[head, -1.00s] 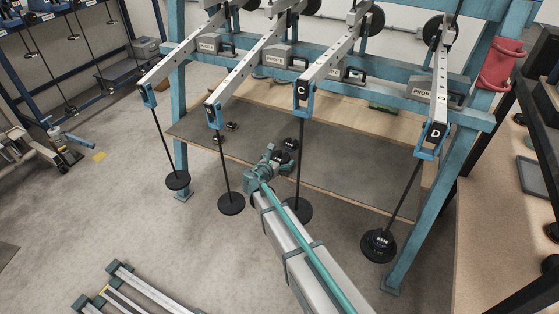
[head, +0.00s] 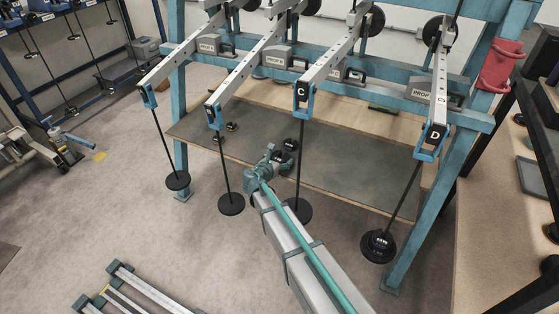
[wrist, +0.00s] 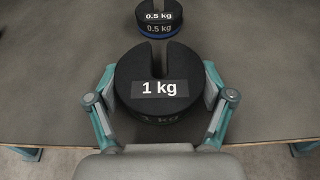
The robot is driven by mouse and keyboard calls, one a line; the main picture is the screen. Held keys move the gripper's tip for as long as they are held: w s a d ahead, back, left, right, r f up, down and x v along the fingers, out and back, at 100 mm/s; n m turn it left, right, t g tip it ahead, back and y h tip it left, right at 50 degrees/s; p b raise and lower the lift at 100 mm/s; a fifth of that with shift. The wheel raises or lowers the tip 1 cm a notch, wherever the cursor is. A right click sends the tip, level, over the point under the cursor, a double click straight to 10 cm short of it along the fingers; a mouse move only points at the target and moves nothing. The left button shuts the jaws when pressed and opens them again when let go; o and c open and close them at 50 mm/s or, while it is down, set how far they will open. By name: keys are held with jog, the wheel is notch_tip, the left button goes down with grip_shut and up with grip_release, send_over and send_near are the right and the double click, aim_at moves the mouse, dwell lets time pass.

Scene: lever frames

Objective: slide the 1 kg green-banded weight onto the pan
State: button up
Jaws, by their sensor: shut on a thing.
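I cannot tell whether the weight touches the shelf. Black hanger pans hang in front of the shelf: far left (head: 177,180), second (head: 231,204), third (head: 302,211), partly behind my arm, and right (head: 379,246).
A blue-banded 0.5 kg weight (wrist: 159,20) stands just beyond the held one. Small dark weights (head: 231,127) are on the shelf (head: 350,170) to the left. The pan under lever D (head: 435,134) carries a weight. Hanger rods and blue frame legs stand around my arm.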

jog(key=shift+r+p, duration=1.05)
jog(key=shift+r, duration=0.35)
